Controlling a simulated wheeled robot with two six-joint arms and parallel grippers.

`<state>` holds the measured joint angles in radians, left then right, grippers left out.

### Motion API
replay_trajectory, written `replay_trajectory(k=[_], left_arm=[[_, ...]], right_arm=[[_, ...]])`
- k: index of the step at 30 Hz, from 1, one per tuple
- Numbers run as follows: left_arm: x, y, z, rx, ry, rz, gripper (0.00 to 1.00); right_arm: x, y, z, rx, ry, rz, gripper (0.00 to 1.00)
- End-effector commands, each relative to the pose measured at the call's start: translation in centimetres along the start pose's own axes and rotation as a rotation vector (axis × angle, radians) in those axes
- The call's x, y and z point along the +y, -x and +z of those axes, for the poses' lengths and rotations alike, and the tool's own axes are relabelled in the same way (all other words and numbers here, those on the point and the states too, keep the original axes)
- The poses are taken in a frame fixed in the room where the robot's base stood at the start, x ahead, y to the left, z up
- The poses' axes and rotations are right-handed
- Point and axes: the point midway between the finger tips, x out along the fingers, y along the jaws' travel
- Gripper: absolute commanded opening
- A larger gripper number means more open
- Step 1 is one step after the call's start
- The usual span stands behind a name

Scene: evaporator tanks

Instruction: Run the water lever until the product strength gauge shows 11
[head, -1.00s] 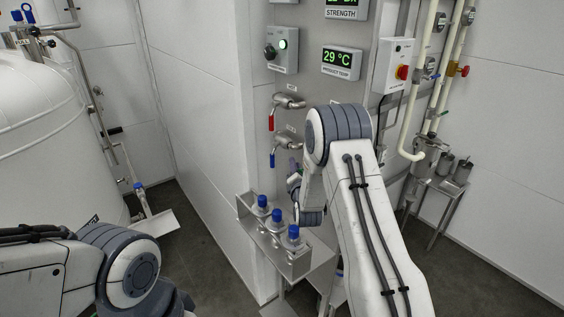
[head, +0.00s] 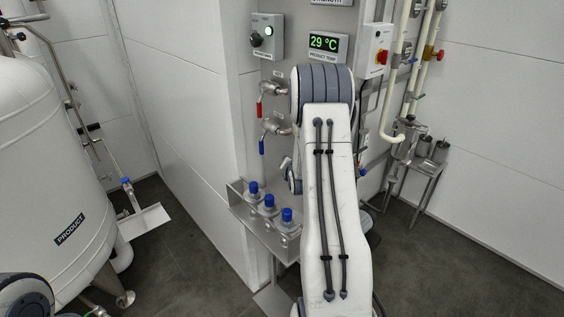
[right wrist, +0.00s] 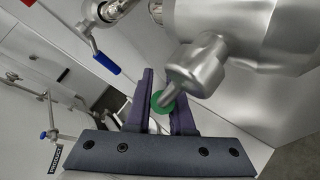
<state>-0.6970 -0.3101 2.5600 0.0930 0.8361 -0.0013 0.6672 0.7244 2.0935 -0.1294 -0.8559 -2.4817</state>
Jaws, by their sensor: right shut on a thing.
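The strength gauge shows only its label (head: 330,2) at the top edge of the head view; its digits are cut off. The blue handle also shows in the right wrist view (right wrist: 106,62), apart from my gripper. My right gripper (right wrist: 163,98) is shut on a green knob (right wrist: 158,103) beside a metal fitting (right wrist: 196,66). In the head view my right arm hides most of this. My left gripper is out of view.
A product temperature display (head: 328,44) reads 29 °C. Several blue-capped bottles stand in a metal rack (head: 236,200) beside my right arm. A white product tank (head: 70,190) stands at left. A small metal stand (head: 425,180) is at right. Dark floor is open between tank and rack.

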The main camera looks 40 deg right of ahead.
Motion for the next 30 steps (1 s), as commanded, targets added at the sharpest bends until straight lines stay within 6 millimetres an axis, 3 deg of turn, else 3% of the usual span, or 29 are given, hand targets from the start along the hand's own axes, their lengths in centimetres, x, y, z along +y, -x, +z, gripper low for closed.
replay_trajectory(k=[5, 6, 8, 9, 20, 23, 30], left_arm=[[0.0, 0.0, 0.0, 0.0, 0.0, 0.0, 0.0], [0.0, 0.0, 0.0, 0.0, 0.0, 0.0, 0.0], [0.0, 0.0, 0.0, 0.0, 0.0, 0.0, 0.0], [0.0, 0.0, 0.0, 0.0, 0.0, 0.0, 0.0], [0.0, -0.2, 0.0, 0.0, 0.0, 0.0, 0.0], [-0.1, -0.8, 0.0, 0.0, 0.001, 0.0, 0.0], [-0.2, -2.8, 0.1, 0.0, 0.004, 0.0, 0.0]], right_arm=[[0.0, 0.0, 0.0, 0.0, 0.0, 0.0, 0.0], [0.0, 0.0, 0.0, -0.001, 0.0, 0.0, 0.25], [0.0, 0.0, 0.0, -0.001, 0.0, 0.0, 0.48], [0.0, 0.0, 0.0, -0.001, -0.001, 0.0, 0.51], [0.1, 0.3, -0.1, -0.002, -0.001, 0.001, 0.51], [0.0, 1.2, -0.1, -0.002, -0.001, 0.002, 0.51], [-0.1, 5.5, -0.3, -0.004, -0.001, 0.002, 0.51]])
